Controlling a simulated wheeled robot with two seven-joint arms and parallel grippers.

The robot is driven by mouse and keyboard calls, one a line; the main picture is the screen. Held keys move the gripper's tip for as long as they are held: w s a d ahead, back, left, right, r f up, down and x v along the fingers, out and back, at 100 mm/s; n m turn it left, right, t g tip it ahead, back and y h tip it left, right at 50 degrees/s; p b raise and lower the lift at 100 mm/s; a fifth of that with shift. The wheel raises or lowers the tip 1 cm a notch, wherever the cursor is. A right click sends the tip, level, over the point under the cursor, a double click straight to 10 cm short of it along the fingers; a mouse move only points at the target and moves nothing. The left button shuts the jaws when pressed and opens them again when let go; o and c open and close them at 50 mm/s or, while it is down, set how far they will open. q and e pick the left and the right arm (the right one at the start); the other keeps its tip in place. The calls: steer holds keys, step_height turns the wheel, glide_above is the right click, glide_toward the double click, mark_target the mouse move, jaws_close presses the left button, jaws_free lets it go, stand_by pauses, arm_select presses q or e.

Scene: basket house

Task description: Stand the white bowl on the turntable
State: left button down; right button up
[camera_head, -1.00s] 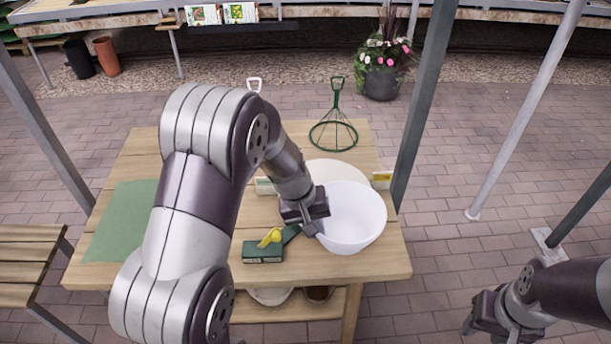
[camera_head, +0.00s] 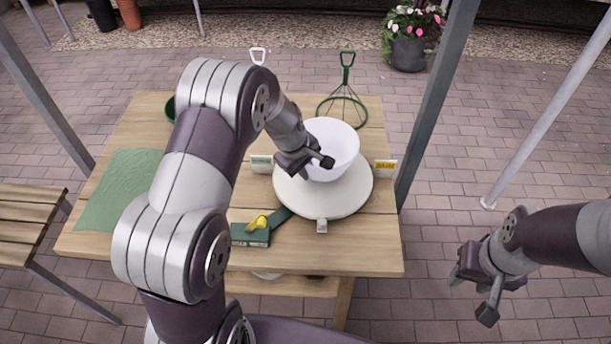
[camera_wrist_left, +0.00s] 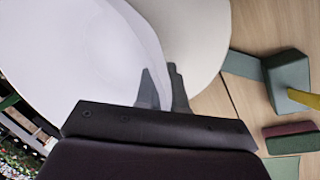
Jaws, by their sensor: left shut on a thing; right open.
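The white bowl (camera_head: 338,141) is upright over the back part of the round cream turntable (camera_head: 335,205) in the head view. My left gripper (camera_head: 318,163) is shut on the bowl's near left rim. In the left wrist view, the fingers (camera_wrist_left: 163,88) pinch the wall of the bowl (camera_wrist_left: 80,50), with the turntable (camera_wrist_left: 200,40) beyond it. I cannot tell whether the bowl's base touches the turntable. My right gripper (camera_head: 480,290) is open and empty, right of the table and away from it.
On the wooden table (camera_head: 370,255) are a green tool with a yellow part (camera_head: 252,232), a green mat (camera_head: 120,190), a green wire stand (camera_head: 343,105) and small label cards (camera_head: 385,168) beside the turntable. A grey post (camera_head: 432,110) stands at the table's right.

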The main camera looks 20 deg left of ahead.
arm_select(q)
step_height(320, 180, down, 3)
steer(key=shift+s+f, duration=0.1)
steer(key=shift+w+f, duration=0.1)
steer(key=shift+w, duration=0.1)
steer(key=shift+s+f, duration=0.15)
steer(key=c, duration=1.2)
jaws_free()
steer(key=shift+c, duration=0.2)
steer(key=v, duration=1.2)
steer(key=s+d+m+g+y, duration=0.1)
steer(key=s+d+m, duration=0.1)
steer(key=s+m, duration=1)
steer(key=s, duration=0.5)
steer(key=shift+d+r+g+y, duration=0.2)
steer(key=shift+d+g+y, duration=0.1)
